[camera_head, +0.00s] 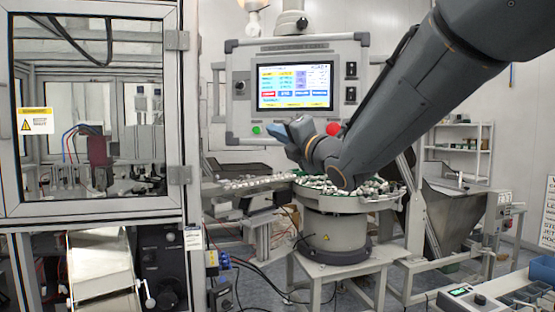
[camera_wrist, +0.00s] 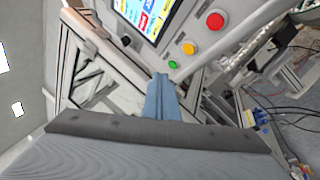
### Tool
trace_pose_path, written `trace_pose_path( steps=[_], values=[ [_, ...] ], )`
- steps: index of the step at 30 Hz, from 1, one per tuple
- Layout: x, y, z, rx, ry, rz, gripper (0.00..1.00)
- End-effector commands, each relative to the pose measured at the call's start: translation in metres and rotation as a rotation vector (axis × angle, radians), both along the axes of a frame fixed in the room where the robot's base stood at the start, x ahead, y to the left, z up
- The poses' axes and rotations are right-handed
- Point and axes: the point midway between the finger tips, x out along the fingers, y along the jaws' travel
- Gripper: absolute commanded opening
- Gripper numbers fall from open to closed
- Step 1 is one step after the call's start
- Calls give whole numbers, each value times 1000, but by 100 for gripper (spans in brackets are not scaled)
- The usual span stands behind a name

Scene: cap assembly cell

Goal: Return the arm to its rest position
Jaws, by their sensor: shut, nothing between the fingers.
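My arm reaches in from the upper right in the head view, in front of the control panel and the bowl feeder. My gripper (camera_head: 290,132) is at its end, below the panel screen, pointing left. In the wrist view my gripper (camera_wrist: 161,85) shows as blue fingers lying together, shut with nothing held. The fingers point toward the panel's underside and look clear of it. The far side of the wrist is hidden in the head view.
The control panel (camera_head: 347,88) with a lit screen stands behind my arm. The bowl feeder (camera_head: 335,232), holding many small caps, is below it. A framed glass enclosure (camera_head: 184,90) is at left. A metal hopper (camera_head: 455,215) is at right.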

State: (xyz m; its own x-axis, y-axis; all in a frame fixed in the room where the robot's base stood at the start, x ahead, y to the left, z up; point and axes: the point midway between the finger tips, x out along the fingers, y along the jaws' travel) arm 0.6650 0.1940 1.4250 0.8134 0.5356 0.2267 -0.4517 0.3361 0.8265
Motion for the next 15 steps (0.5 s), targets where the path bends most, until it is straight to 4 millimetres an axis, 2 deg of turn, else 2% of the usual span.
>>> trace_pose_path(
  steps=[2,4,7,11,15],
  values=[
    [0,0,0,0,0,0,0],
    [3,-5,-10,19,43,-13,0],
    [10,-23,-45,98,195,-61,0],
    [12,-61,-118,280,496,-184,0],
    [-6,-104,-205,518,818,-364,0]
  ],
)
